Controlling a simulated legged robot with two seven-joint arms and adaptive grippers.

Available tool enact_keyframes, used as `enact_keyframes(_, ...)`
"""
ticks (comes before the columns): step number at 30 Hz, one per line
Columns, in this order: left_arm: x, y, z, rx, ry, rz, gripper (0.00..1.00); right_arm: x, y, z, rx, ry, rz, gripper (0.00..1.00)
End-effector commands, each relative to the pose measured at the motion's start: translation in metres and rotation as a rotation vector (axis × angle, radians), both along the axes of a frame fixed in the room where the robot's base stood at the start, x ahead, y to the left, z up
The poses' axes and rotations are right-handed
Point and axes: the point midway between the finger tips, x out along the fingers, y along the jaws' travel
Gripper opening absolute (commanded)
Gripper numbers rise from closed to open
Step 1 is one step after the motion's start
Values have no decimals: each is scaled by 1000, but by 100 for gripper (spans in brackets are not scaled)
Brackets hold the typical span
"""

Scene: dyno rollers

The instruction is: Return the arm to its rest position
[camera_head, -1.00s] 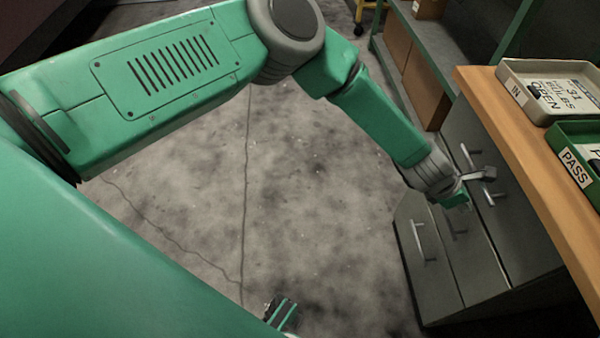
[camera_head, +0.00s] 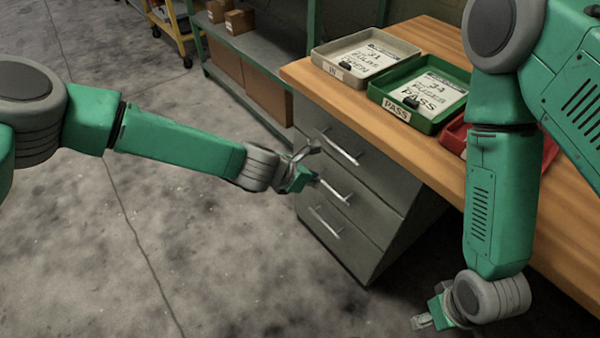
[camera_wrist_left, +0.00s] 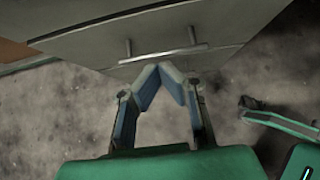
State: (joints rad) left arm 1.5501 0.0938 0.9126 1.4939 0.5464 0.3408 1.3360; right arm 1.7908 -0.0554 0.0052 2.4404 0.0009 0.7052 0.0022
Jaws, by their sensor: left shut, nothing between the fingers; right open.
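My left gripper (camera_head: 305,170) is in front of the grey drawer cabinet (camera_head: 375,215), close to the drawer handles, in the head view. In the left wrist view its fingers (camera_wrist_left: 168,72) meet at the tips with nothing between them. A drawer handle (camera_wrist_left: 163,54) lies just beyond the fingertips; I cannot tell if they touch. All drawers in view look closed. My right gripper (camera_head: 430,318) hangs low in front of the bench at the bottom of the head view. It is open and looks empty.
A wooden bench (camera_head: 440,170) carries a beige tray (camera_head: 350,68), a green PASS tray (camera_head: 440,118) and a partly hidden red tray (camera_head: 455,138). Green shelving (camera_head: 240,50) with boxes and a yellow cart (camera_head: 170,30) stand behind. The floor at the left is clear.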

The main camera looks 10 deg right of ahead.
Motion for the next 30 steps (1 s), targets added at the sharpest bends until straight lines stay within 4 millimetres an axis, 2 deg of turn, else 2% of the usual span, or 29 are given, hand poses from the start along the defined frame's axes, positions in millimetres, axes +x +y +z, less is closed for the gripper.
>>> enact_keyframes(1,-5,6,11,-1,1,-1,0,0,0,6,0,1,-1,48)
enact_keyframes(7,-17,20,29,3,-1,-2,0,-1,0,13,0,2,-1,48)
enact_keyframes(14,-21,28,34,1,0,-4,0,-1,0,14,-1,2,-1,48)
enact_keyframes(17,-29,31,29,29,-16,-40,0,-1,0,16,0,2,-1,48)
enact_keyframes(20,-59,41,12,134,-71,-175,0,-1,0,20,0,2,-1,48)
enact_keyframes(23,-109,68,-13,312,-169,-427,0,-1,0,28,0,2,-1,48)
enact_keyframes(24,-132,85,-24,391,-212,-553,0,-1,0,31,0,2,-1,48)
enact_keyframes(26,-165,116,-36,505,-275,-749,0,-1,0,36,0,2,-1,48)
enact_keyframes(27,-186,138,-42,572,-312,-881,0,-1,0,39,0,2,-1,48)
enact_keyframes(29,-215,173,-47,665,-363,-1079,0,-1,0,44,0,2,-1,48)
enact_keyframes(30,-233,198,-47,718,-393,-1211,0,-1,0,47,0,2,-1,48)
